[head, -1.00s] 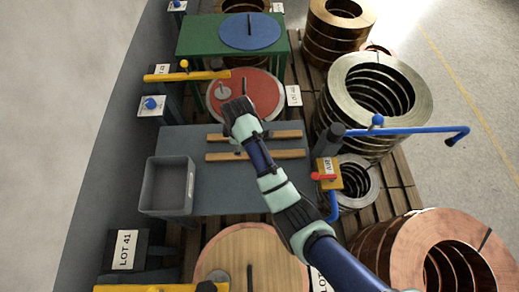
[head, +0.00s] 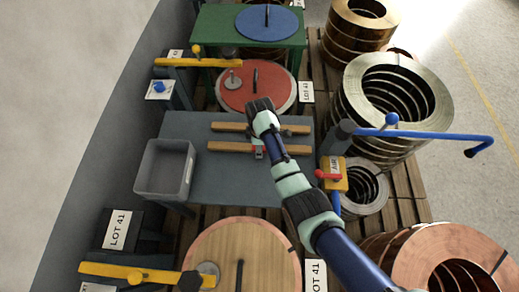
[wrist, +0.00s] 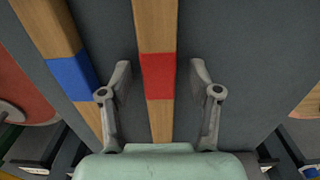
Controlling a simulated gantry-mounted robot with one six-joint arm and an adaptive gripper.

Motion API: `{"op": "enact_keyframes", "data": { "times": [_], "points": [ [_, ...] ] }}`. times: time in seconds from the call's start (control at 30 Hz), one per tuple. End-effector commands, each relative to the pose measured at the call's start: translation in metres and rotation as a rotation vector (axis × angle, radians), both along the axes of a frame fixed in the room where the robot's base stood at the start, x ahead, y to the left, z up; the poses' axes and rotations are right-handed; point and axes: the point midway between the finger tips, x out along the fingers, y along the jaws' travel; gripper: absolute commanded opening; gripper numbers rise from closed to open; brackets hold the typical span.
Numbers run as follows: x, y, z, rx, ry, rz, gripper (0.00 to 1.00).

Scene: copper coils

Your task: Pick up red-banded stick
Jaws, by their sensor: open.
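The red-banded stick (wrist: 155,30) is pale wood with a red band in the wrist view. It runs up the middle of that view, between the two fingers of my gripper (wrist: 160,72). The fingers are open, one on each side of the red band, with gaps to the stick. In the head view the stick (head: 228,147) is the nearer of two on the grey table, and my gripper (head: 258,152) is over it, partly hidden by my arm. A blue-banded stick (wrist: 72,72) lies to the left in the wrist view.
The grey table (head: 235,185) has bare room in front of the sticks. A grey bin (head: 165,168) stands at its left. A red round plate (head: 258,88) is behind. A blue-handled pipe (head: 430,133) and copper coils (head: 440,255) are at the right.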

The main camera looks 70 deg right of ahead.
Motion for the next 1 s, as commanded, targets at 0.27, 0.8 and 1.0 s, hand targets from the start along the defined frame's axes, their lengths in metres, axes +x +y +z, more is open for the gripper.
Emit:
{"op": "enact_keyframes", "data": {
  "times": [0.27,0.8,1.0],
  "points": [
    [0.0,0.0,0.0,-0.001,0.0,0.0,0.49],
    [0.001,0.0,0.0,-0.001,-0.001,0.0,0.0],
    [0.001,0.0,0.014,-0.002,-0.002,0.0,0.0]
  ]
}}
